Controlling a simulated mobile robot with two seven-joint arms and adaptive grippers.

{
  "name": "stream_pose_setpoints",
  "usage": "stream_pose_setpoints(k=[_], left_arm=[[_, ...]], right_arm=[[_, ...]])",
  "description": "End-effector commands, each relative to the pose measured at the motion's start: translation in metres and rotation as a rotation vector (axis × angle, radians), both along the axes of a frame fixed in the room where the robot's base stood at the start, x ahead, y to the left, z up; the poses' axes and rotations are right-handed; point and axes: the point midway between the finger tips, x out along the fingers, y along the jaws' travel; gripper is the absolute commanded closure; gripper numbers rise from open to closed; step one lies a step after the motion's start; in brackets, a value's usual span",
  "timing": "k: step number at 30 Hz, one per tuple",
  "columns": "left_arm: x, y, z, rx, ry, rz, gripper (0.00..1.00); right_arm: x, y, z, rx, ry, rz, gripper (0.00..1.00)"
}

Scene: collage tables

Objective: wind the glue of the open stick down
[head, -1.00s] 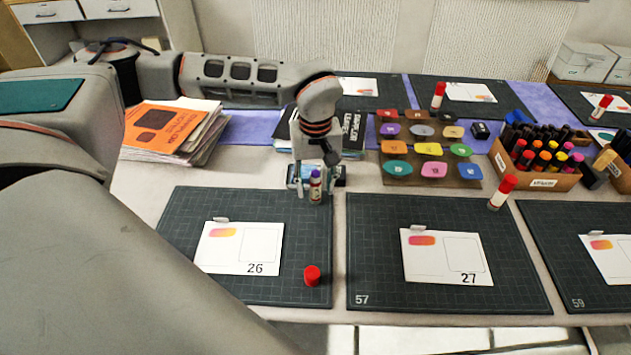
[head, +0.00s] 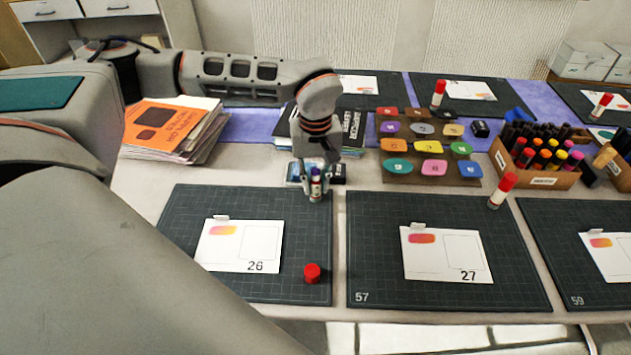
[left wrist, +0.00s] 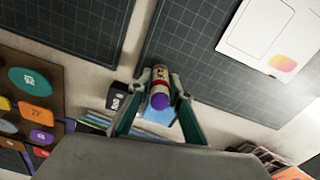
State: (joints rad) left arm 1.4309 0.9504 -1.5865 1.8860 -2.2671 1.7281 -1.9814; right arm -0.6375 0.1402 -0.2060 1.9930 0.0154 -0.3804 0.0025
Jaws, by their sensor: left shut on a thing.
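The open glue stick (head: 316,187) stands upright at the top right corner of the cutting mat with card 26. Its purple glue (left wrist: 159,101) shows above the white and red barrel in the left wrist view. My left gripper (head: 316,180) reaches it from above and is shut on it, one finger on each side. The left wrist view shows the fingers (left wrist: 160,88) beside the barrel. The red cap (head: 312,273) stands apart on the same mat, near its bottom right corner. My right gripper is not in view.
Books (head: 170,132) are at the left. A capped glue stick (head: 502,190) stands on the mat to the right. Ink pads (head: 430,148) and a marker box (head: 543,180) stand behind.

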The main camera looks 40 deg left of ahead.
Motion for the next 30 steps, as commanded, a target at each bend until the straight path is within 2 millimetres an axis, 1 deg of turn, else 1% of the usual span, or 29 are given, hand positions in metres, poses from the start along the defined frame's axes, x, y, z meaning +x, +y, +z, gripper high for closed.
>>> stream_pose_setpoints(k=[4, 10, 17, 24, 30], left_arm=[[-0.001, 0.0, 0.0, 0.0, 0.001, 0.05, 0.98], [-0.001, 0.0, 0.001, 0.0, 0.002, 0.242, 0.98], [-0.001, -0.001, -0.001, 0.001, 0.003, 0.353, 0.98], [-0.001, -0.001, -0.001, 0.001, 0.005, 0.591, 0.98], [-0.001, -0.001, -0.002, 0.001, 0.005, 0.692, 0.98]], right_arm=[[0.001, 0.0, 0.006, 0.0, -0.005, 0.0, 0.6], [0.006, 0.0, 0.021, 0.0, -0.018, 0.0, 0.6], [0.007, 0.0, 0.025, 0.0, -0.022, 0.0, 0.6], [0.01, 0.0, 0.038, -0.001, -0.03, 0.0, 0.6], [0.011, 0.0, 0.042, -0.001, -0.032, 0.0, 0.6]])
